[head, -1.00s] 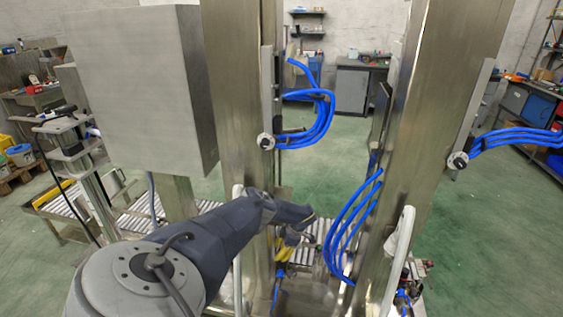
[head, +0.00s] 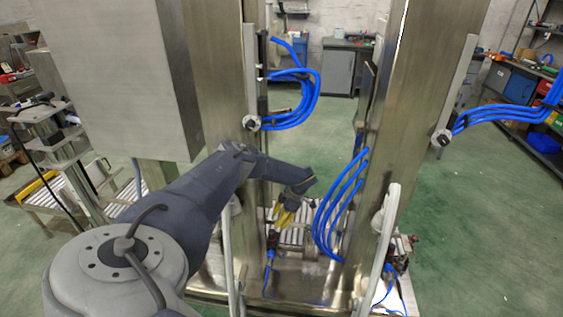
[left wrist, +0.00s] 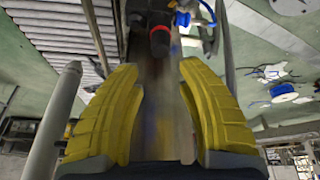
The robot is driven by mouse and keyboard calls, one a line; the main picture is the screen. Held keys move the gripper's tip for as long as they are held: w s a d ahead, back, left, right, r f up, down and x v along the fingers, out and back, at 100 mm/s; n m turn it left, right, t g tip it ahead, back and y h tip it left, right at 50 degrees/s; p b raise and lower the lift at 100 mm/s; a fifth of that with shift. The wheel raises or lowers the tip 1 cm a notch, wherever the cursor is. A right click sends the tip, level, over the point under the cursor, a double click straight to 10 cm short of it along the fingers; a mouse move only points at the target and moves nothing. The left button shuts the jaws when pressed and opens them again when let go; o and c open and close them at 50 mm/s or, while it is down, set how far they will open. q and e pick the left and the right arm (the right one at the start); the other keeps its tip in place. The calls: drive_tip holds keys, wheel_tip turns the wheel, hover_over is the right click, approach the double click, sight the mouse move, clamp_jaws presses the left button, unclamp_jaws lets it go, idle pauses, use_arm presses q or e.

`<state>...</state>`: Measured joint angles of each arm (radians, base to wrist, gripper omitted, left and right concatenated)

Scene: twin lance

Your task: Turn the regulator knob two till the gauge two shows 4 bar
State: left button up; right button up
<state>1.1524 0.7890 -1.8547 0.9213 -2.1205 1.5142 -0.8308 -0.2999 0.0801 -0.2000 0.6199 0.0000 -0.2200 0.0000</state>
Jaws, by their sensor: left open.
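My left gripper (head: 281,220) reaches down between the two steel columns. In the left wrist view its yellow fingers (left wrist: 159,70) are apart with nothing between them. A dark cylindrical knob with a red ring (left wrist: 160,36) lies just beyond the fingertips, near the middle of the gap, and does not touch them. In the head view a small dark and red fitting (head: 271,242) with a blue hose sits below the fingers. I cannot tell which knob is number two. No gauge face is readable. My right gripper is in neither view.
The left column (head: 226,60) and right column (head: 400,130) stand close to my left arm. Blue hoses (head: 335,215) hang between them. A grey cabinet (head: 110,80) is at left. Another fitting (head: 402,262) sits at the right column's foot. The green floor beyond is open.

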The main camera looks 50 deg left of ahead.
use_arm(q)
drive_tip(key=shift+v, duration=1.15)
